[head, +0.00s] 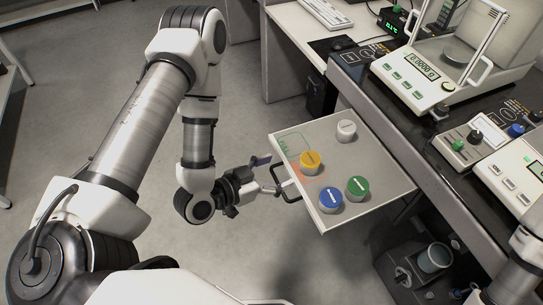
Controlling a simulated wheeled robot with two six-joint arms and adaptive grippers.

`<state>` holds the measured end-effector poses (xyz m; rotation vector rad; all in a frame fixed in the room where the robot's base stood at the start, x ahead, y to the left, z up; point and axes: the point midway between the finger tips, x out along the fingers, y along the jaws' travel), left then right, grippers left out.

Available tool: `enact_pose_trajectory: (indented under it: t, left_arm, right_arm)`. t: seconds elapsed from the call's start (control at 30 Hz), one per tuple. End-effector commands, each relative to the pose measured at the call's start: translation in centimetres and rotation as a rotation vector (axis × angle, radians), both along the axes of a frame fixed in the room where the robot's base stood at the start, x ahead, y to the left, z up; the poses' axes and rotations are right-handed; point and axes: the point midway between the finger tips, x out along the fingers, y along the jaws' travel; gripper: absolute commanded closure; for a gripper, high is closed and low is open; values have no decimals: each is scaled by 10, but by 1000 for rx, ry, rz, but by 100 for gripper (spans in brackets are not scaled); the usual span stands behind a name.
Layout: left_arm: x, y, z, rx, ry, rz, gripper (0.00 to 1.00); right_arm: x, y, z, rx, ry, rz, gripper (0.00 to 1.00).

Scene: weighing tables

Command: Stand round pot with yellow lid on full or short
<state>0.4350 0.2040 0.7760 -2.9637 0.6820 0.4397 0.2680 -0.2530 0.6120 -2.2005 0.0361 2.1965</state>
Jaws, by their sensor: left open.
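A green outlined area with green lettering (292,146) lies just behind and left of the pot. An orange-red marking (303,177) shows beside the pot's front; its lettering cannot be read. My left gripper (273,188) is open at the board's dark handle (290,190), left of the pot and apart from it. Whether the fingers touch the handle is unclear. My right gripper is not in view.
Pots with a white lid (346,130), a green lid (357,188) and a blue lid (330,199) share the board. A balance (422,78) stands on the dark bench (395,125) to the right. Open floor (255,240) lies left of the board.

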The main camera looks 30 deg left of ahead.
Motion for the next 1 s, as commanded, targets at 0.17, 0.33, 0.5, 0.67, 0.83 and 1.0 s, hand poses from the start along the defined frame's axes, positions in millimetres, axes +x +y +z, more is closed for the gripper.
enact_pose_trajectory:
  t: [0.17, 0.33, 0.5, 0.67, 0.83, 1.0]
  left_arm:
    - [-3, 0, -5, 6, 19, -2, 21]
    - [-35, 2, -80, 102, 403, 16, 21]
    - [-119, 34, -152, 220, 997, 239, 21]
    - [-165, 49, -163, 255, 1251, 414, 21]
    - [-168, 50, -163, 254, 1265, 424, 21]
    - [-168, 50, -138, 255, 1263, 422, 21]
  right_arm:
    - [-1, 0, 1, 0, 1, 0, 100]
    - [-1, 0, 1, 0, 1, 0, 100]
    - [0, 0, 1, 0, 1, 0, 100]
    - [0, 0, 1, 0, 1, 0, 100]
    - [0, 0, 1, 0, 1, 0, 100]
    - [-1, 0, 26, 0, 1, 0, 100]
